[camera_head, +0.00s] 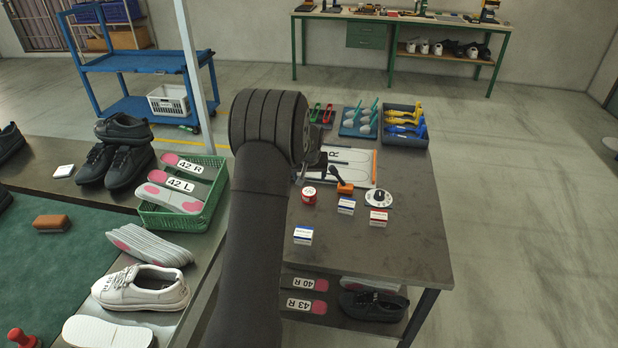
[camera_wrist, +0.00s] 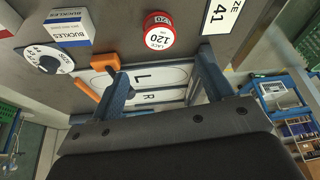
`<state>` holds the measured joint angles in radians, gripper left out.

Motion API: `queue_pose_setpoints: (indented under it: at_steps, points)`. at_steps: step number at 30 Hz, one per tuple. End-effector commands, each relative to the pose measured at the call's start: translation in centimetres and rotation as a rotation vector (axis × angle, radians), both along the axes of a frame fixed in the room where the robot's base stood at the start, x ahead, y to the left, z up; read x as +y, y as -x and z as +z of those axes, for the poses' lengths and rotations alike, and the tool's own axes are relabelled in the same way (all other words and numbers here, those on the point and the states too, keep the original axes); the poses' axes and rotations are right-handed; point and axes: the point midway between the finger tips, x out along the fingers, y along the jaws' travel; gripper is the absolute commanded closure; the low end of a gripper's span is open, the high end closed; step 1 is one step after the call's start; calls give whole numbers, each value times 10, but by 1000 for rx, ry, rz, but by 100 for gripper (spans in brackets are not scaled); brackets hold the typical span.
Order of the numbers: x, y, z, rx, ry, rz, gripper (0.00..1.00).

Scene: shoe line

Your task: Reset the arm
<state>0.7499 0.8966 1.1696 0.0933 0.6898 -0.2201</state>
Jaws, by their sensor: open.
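My gripper (camera_wrist: 163,78) is open, its two blue-grey fingers spread apart with nothing held between them. In the wrist view it hangs over a white board (camera_wrist: 150,76) with foot outlines marked L and R. In the head view my arm comes up from the bottom over the dark side table (camera_head: 410,235), and its dark wrist hides most of the gripper.
A red lace tin (camera_head: 309,195), a dial (camera_head: 379,196) and small boxes (camera_head: 303,235) stand near the gripper. Trays of tools (camera_head: 402,138) are at the table's back. A green basket of insoles (camera_head: 180,222) and shoes (camera_head: 142,288) are left. The table's front right is bare.

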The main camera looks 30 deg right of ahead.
Motion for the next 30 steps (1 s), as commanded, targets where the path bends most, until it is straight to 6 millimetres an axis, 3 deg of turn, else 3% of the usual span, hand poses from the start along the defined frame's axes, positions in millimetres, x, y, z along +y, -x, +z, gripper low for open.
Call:
queue_pose_setpoints:
  at_steps: [11, 30]
  points:
    - [-2, -3, -10, 1, -2, 0, 27]
    - [-24, -35, -104, 2, -1, 0, 27]
